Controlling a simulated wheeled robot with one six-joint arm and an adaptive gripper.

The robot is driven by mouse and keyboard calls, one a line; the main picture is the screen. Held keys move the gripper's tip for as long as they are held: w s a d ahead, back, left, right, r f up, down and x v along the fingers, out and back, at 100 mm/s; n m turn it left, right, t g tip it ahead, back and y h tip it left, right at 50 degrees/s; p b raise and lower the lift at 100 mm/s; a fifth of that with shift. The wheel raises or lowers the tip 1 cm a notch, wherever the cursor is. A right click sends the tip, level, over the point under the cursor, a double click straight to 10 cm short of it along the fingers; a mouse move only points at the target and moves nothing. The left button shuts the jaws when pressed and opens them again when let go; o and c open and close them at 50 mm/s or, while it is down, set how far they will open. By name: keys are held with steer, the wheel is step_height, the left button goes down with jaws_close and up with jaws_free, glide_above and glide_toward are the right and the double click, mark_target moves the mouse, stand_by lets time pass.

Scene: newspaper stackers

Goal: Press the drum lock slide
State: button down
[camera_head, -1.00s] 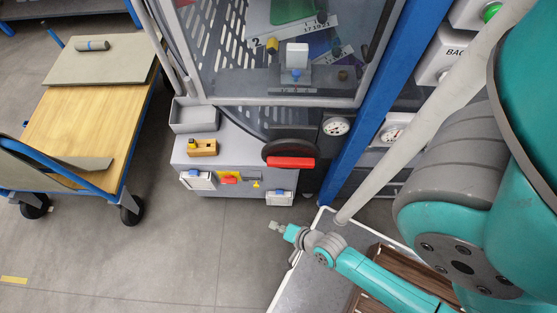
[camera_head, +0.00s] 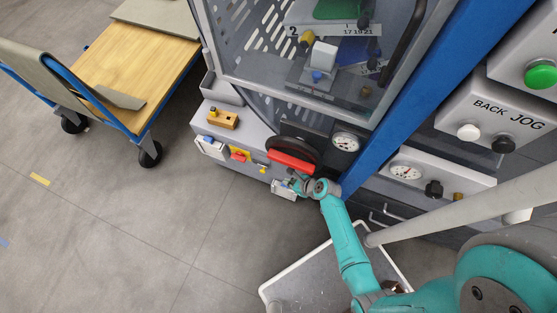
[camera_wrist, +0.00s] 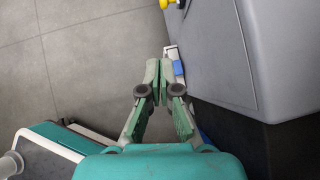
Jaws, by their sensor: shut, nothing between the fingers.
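Two white plates with blue slides sit on the front of the grey cabinet: a left one (camera_head: 210,147) and a right one (camera_head: 283,190). No readable label shows which is the drum lock slide. My gripper (camera_head: 292,183) is at the right plate and partly covers it. In the wrist view my gripper (camera_wrist: 159,68) is shut and empty, its tips beside a white plate with a blue slide (camera_wrist: 178,68) on the cabinet's edge. The fingers partly hide that plate, and I cannot tell whether they touch it.
A red-handled black wheel (camera_head: 291,161) is just above my gripper. A yellow knob (camera_wrist: 172,4), a red switch (camera_head: 239,154) and a yellow-brown block (camera_head: 222,119) are on the cabinet. A blue post (camera_head: 400,100) rises at the right. A wooden cart (camera_head: 130,60) stands left; floor between is clear.

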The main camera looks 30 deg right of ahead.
steer(key=shift+w+d, duration=0.15)
steer(key=shift+d, duration=0.15)
steer(key=w+a+r+x, duration=0.1)
steer(key=x, duration=1.2)
steer(key=shift+w+r, duration=0.3)
steer(key=shift+w, duration=0.05)
